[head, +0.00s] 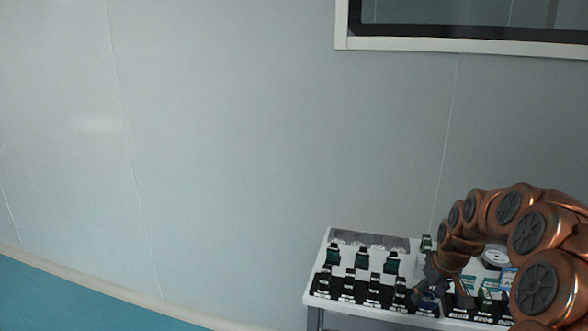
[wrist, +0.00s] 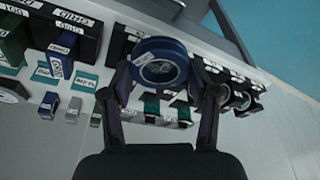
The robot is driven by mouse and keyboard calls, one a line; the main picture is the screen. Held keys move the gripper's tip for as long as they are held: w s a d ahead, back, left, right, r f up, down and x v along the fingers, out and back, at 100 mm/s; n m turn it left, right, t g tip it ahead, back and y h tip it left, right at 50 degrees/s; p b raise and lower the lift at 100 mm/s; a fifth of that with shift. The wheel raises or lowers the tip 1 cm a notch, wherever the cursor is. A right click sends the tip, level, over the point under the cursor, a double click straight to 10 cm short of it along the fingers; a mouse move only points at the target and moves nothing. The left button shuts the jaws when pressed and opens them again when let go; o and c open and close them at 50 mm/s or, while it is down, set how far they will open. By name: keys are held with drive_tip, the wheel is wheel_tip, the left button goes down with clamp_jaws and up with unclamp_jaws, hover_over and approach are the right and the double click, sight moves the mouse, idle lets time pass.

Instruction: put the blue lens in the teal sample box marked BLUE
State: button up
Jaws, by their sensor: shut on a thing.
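My gripper (wrist: 163,80) is shut on a round blue lens (wrist: 158,52) with a dark ring and a pale mark on its face. It is held between the two fingers in the wrist view. In the head view my gripper (head: 434,284) is over the front of the white table, with a dark blue piece, likely the lens (head: 428,301), at its tip. Small teal pieces (wrist: 85,83) with white labels lie at the left in the wrist view, and more teal (wrist: 152,106) shows below the lens. I cannot read BLUE on any of them.
The white table (head: 318,278) holds rows of black holders (head: 346,287) with labels and a grey strip (head: 370,241) at the back. A green box (wrist: 14,42) and a small blue box (wrist: 56,68) stand left in the wrist view. A pale wall is behind.

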drive_tip(key=s+a+f+m+p, duration=0.1)
drive_tip(key=a+f+p, duration=0.1)
drive_tip(key=a, duration=1.7)
drive_tip(key=shift+s+f+m, duration=0.2)
drive_tip(key=shift+f+m, duration=0.2)
drive_tip(key=shift+f, duration=0.2)
